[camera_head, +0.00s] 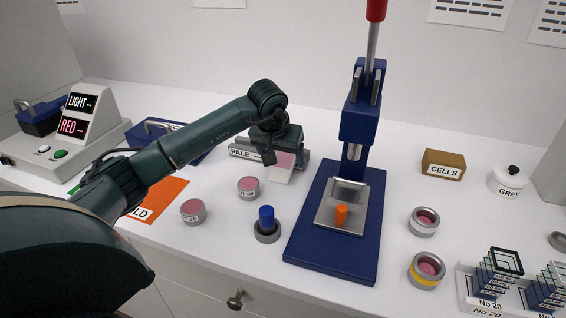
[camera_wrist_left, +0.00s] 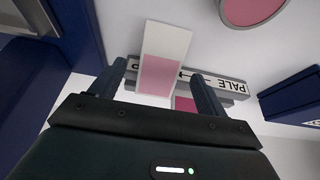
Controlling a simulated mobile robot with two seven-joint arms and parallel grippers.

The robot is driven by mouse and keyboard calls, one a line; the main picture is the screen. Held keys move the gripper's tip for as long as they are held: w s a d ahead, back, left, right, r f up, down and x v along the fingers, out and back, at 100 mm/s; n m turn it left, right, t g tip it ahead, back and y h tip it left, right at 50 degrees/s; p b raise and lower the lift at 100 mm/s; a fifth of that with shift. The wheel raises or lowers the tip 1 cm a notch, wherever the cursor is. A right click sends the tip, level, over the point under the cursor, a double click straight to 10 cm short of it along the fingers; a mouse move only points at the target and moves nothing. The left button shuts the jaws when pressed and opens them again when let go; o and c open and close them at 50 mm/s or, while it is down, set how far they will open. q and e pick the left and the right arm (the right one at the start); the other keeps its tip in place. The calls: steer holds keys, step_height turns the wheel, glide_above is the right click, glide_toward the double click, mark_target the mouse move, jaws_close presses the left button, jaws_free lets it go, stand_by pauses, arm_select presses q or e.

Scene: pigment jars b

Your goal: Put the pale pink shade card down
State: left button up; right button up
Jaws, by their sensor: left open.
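The pale pink shade card (camera_head: 281,174) is half pink, half white, and sits at the front of a grey rack (camera_head: 242,152) labelled "PALE". My left gripper (camera_head: 277,155) is above the rack, behind the card in the head view. In the left wrist view, the card (camera_wrist_left: 163,55) lies between the two spread fingers of the left gripper (camera_wrist_left: 158,72), with a gap on each side. It overlaps the rack's label strip (camera_wrist_left: 232,86); I cannot tell how it is supported. A darker pink patch (camera_wrist_left: 185,104) shows beside it. My right gripper is not in view.
A blue press (camera_head: 333,235) stands right of the rack. Pink jars (camera_head: 248,188) (camera_head: 193,212) and a blue-topped piece (camera_head: 266,220) stand in front. A blue case (camera_head: 165,140) lies left, behind my arm. Some white tabletop is clear between the rack and jars.

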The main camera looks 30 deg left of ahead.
arm_select(q)
steer(key=shift+x, duration=0.9)
